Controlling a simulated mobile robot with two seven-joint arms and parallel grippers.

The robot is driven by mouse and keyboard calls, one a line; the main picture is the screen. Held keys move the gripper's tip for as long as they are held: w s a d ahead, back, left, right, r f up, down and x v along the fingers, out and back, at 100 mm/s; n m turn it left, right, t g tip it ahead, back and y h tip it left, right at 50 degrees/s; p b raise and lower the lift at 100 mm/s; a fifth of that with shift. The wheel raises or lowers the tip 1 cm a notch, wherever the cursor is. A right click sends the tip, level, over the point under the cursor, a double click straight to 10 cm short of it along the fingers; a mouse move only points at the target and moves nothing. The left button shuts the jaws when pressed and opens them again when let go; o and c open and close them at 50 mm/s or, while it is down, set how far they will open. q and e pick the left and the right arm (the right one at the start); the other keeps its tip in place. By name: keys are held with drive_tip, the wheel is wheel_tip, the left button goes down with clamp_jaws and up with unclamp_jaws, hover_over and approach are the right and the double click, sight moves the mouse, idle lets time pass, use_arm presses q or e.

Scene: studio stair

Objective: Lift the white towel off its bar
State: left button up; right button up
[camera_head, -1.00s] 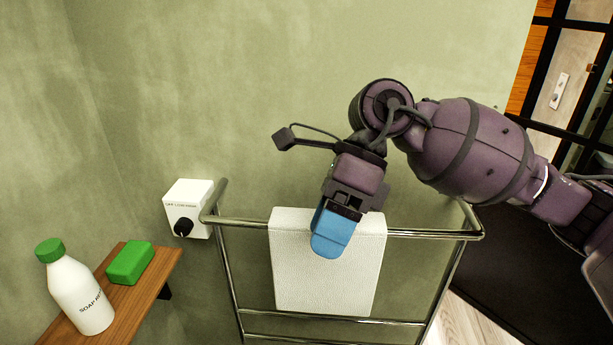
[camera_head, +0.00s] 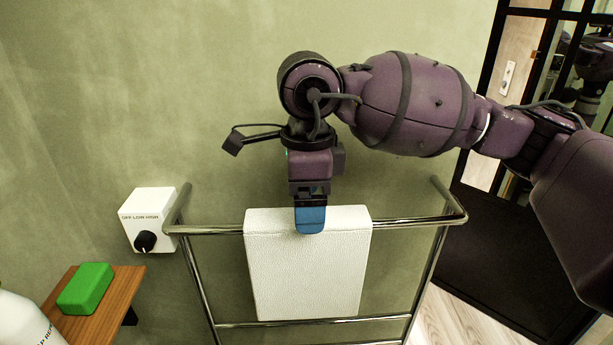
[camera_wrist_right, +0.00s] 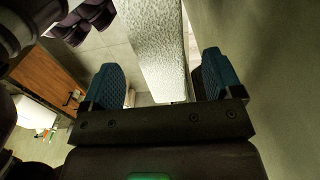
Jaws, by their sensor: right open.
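The white towel (camera_head: 306,275) hangs folded over the top bar of a chrome rail (camera_head: 410,229). My right gripper (camera_head: 310,228) points down at the towel's top edge, near its middle, with one blue finger showing in front of the cloth. In the right wrist view the towel (camera_wrist_right: 158,50) comes between the two blue fingers of the open right gripper (camera_wrist_right: 165,82). The fingers stand apart, with a gap visible on either side of the towel. My left gripper is not in view.
A white control box (camera_head: 150,213) with a black knob is on the wall left of the rail. A wooden shelf (camera_head: 118,300) at lower left holds a green soap bar (camera_head: 85,288) and a white bottle (camera_head: 22,322). A black-framed glass door (camera_head: 490,90) stands at right.

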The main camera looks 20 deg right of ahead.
drive_tip(key=shift+f, duration=2.75)
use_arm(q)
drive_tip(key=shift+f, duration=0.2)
use_arm(e)
drive_tip(key=shift+c, duration=0.4)
drive_tip(key=c, duration=1)
drive_tip(key=shift+r+p, duration=1.85)
drive_tip(key=shift+r, duration=2.9)
drive_tip(key=shift+c, duration=0.2)
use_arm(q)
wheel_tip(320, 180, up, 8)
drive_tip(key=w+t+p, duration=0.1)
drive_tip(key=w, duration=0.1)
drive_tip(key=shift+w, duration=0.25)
use_arm(e)
drive_tip(key=shift+r, duration=1.3)
